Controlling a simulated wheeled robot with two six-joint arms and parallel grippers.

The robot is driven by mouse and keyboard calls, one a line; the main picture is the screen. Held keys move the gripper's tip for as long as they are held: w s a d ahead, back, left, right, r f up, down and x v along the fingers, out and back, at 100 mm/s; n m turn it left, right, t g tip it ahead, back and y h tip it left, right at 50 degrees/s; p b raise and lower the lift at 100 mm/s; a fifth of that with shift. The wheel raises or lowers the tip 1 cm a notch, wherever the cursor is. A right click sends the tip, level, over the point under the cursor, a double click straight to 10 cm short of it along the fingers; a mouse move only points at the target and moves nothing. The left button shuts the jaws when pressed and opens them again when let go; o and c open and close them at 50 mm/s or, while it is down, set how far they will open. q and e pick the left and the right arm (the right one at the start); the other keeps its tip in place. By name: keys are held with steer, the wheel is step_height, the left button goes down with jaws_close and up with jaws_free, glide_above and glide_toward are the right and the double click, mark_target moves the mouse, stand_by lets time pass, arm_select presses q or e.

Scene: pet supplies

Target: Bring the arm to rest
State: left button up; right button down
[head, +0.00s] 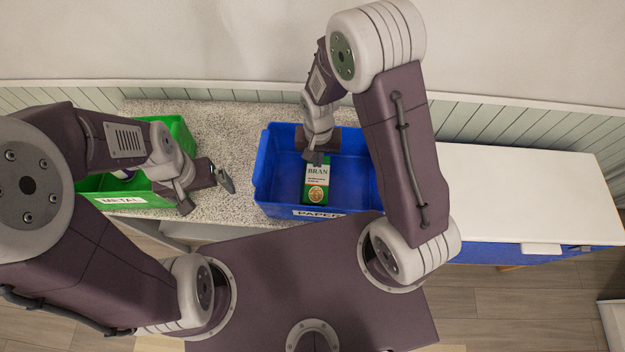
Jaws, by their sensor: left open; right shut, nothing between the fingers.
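My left gripper (205,190) is open and empty. It is over the speckled counter, between the green bin (182,132) and the blue bin (262,178). My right gripper (312,157) is shut with nothing between its fingers. It is over the blue bin, at the top end of a green and white box marked BRAN (317,183). The box lies in the blue bin. I cannot tell whether the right fingertips touch the box.
The green bin is labelled METAL and holds something partly hidden by my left arm. The blue bin is labelled PAPER. The speckled counter (228,125) is bare between the bins. A white-topped cabinet (520,190) with a clear top stands at the right. A wall runs behind.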

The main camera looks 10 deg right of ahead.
stand_by(0.4)
steer(key=shift+m+t, duration=0.6)
steer(key=shift+t, duration=0.2)
steer(key=w+d+f+b, duration=0.1)
steer(key=b, duration=0.3)
steer(key=w+d+f+b, duration=0.1)
steer(key=d+b, duration=0.1)
steer(key=b, duration=0.2)
steer(key=shift+w+f, duration=0.1)
steer(key=s+d+n+b, duration=0.4)
steer(key=s, duration=0.6)
steer(key=shift+s+f+b, duration=0.15)
steer(key=shift+f+b, duration=0.15)
steer(key=shift+b, duration=0.1)
steer(key=shift+s, duration=0.15)
